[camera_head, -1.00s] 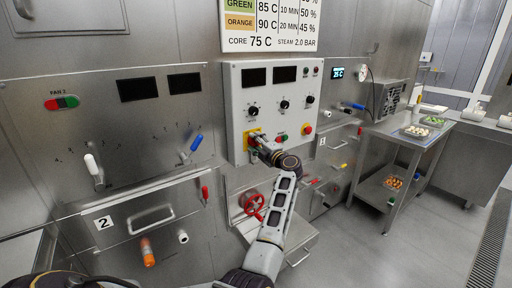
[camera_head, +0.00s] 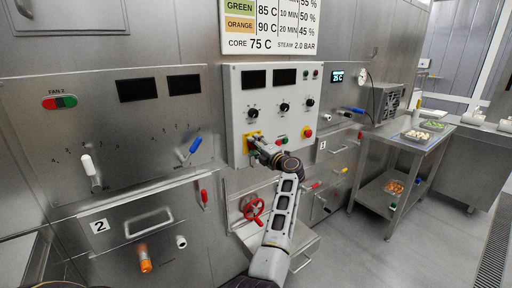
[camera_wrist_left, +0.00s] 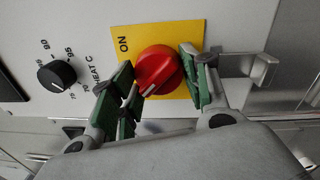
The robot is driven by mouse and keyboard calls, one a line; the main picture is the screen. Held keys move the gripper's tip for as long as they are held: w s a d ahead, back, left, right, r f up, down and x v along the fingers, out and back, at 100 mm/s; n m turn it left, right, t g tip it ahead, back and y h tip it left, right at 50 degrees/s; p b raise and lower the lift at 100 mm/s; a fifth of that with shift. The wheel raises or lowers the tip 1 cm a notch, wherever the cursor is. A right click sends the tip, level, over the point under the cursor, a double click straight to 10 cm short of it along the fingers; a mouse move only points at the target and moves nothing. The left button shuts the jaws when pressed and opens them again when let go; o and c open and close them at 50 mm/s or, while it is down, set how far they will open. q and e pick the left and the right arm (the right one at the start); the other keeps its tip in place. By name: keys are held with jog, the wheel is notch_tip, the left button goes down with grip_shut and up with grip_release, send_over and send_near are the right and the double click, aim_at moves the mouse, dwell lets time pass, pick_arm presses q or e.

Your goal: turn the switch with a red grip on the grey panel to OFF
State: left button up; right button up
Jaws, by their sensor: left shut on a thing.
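The grey panel (camera_head: 233,112) hangs on the steel wall in the head view. Its switch has a round red grip (camera_wrist_left: 158,70) on a yellow plate (camera_wrist_left: 188,32), seen close up in the left wrist view. ON is printed on the plate; I see no OFF label, and part of the plate is hidden. A pale mark on the grip points to the picture's lower left. My left gripper (camera_wrist_left: 156,76) is shut on the red grip, with a green-padded finger on each side. In the head view, the gripper (camera_head: 257,143) covers most of the switch. My right gripper is not in view.
A black heat knob (camera_wrist_left: 57,74) sits beside the yellow plate. A red handwheel (camera_head: 254,209) is below, close to my left arm. A steel cart (camera_head: 385,150) stands to the right, with open floor in front.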

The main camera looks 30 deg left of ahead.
pick_arm(q)
jog(key=shift+f, duration=0.25)
jog(key=o, duration=1)
jog(key=shift+r, duration=0.1)
jog(key=shift+r, duration=0.1)
